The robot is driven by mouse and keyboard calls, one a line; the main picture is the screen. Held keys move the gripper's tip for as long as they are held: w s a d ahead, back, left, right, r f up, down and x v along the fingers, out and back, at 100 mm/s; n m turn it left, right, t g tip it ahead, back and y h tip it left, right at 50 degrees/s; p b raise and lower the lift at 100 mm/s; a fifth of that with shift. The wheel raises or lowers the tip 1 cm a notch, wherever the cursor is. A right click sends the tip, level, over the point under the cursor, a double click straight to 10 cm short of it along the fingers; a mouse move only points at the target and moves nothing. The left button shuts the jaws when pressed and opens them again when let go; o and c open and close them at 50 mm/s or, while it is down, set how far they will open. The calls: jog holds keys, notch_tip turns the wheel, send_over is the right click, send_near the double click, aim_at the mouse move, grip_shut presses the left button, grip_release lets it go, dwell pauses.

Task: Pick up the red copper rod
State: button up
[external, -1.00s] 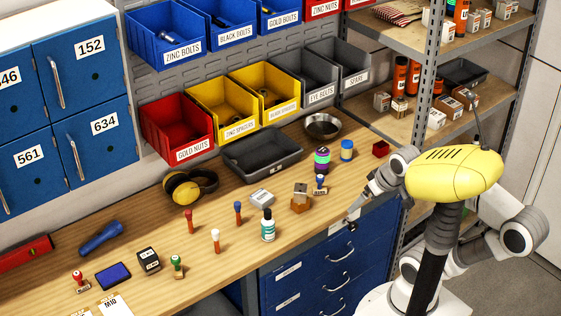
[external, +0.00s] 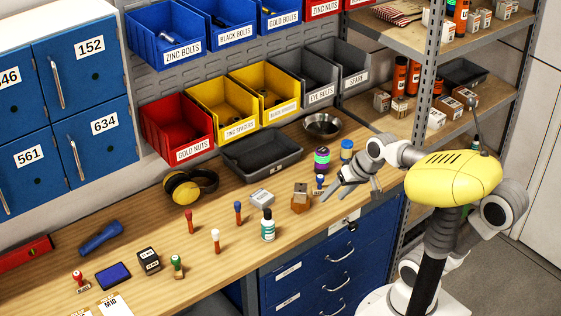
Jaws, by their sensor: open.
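The red copper rod (external: 190,222) stands upright on the wooden workbench (external: 130,258); it has a red upper part and a copper-brown lower part. Two similar rods stand to its right, one with a blue top (external: 238,212) and one with a white top (external: 216,240). My gripper (external: 349,192) is open and empty over the right part of the bench, well to the right of the red copper rod and apart from it. Nothing hides the rod.
Between my gripper and the rod stand a brown block (external: 300,204), a teal bottle (external: 267,229) and a small grey box (external: 262,198). Black-and-yellow earmuffs (external: 181,190) lie behind the rod. A dark tray (external: 262,168) is farther back.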

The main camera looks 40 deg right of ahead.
jog(key=w+a+m+y+b, duration=0.2)
jog(key=w+a+m+y, duration=0.25)
jog(key=w+a, duration=0.65)
jog(key=m+t+y+b, duration=0.1)
jog(key=m+y+b, duration=0.35)
jog(key=m, duration=1.15)
send_over(189, 216)
jog(key=shift+y, duration=0.4)
jog(key=f, duration=1)
jog(key=shift+w+d+f+p, duration=0.25)
jog(key=shift+w+f+p, duration=0.05)
jog(key=shift+p, duration=0.05)
jog(key=shift+w+a+f+m, duration=0.1)
jog(key=shift+w+f+m, duration=0.1)
jog(key=shift+f+m, duration=0.1)
jog(key=shift+f, duration=0.4)
notch_tip(189, 216, down, 6)
jog(key=b, duration=0.2)
jog(key=shift+f+b, duration=0.1)
jog(key=shift+b, duration=0.2)
jog(key=shift+x, duration=1.05)
jog(key=shift+w+a, duration=0.25)
jog(key=shift+a, duration=0.05)
